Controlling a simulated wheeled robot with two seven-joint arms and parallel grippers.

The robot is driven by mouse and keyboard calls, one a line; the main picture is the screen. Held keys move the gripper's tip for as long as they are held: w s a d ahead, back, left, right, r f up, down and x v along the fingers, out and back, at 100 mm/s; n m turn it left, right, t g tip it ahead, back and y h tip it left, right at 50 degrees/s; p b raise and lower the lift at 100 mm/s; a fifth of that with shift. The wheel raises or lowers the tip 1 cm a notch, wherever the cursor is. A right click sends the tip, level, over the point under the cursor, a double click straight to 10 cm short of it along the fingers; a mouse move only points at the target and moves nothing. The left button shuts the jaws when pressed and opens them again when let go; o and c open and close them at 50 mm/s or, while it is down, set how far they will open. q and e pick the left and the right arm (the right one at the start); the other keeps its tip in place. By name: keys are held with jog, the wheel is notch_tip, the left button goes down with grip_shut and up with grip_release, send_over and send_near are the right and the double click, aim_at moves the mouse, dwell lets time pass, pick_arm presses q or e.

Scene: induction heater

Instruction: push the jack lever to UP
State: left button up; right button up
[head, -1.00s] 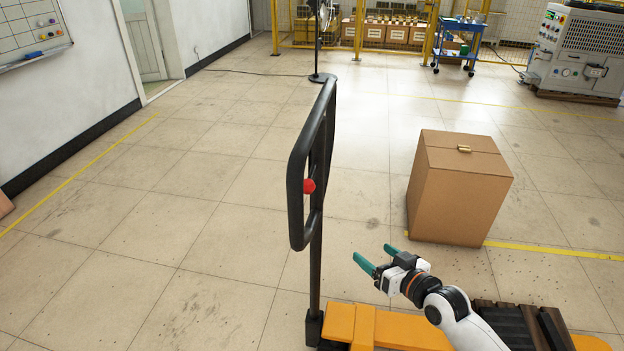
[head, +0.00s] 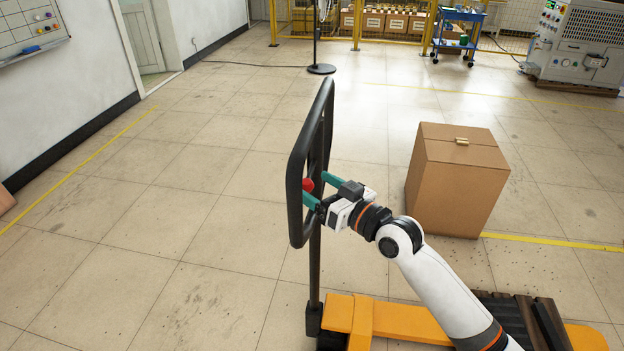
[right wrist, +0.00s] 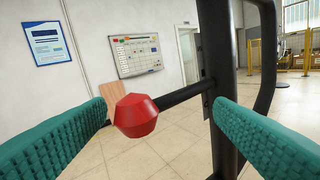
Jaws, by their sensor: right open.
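The jack lever is a black rod with a red knob (head: 307,184), set within the black looped handle (head: 296,215) of the orange pallet jack (head: 400,324). My right gripper (head: 314,188) is open at the handle, its green fingers at the knob. In the right wrist view the red knob (right wrist: 136,115) sits between the two spread fingers, nearer the left one, and its rod runs right to the black post (right wrist: 223,95). I cannot tell whether a finger touches the knob. My left gripper is not in view.
A cardboard box (head: 455,185) stands on the floor to the right of the handle. A dark wooden pallet (head: 520,315) lies at the jack's right. A black stand base (head: 321,69) is on the floor beyond. Floor left of the handle is clear.

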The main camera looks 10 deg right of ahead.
jog(key=shift+x, duration=0.8)
jog(key=shift+s, duration=0.1)
jog(key=c, duration=1.3)
jog(key=f+n+b, duration=0.1)
jog(key=b, duration=0.3)
jog(key=f+n+t+y+b, duration=0.1)
jog(key=b, duration=0.3)
jog(key=f+n+y+b, duration=0.1)
jog(key=n+b, duration=0.1)
jog(key=b, duration=0.2)
jog(key=shift+w+d+f+t, duration=0.15)
jog(key=shift+w+f+t, duration=0.05)
jog(key=shift+w+t, duration=0.15)
jog(key=shift+n+y+b, duration=0.3)
jog(key=shift+n+b, duration=0.1)
jog(key=shift+r, duration=0.1)
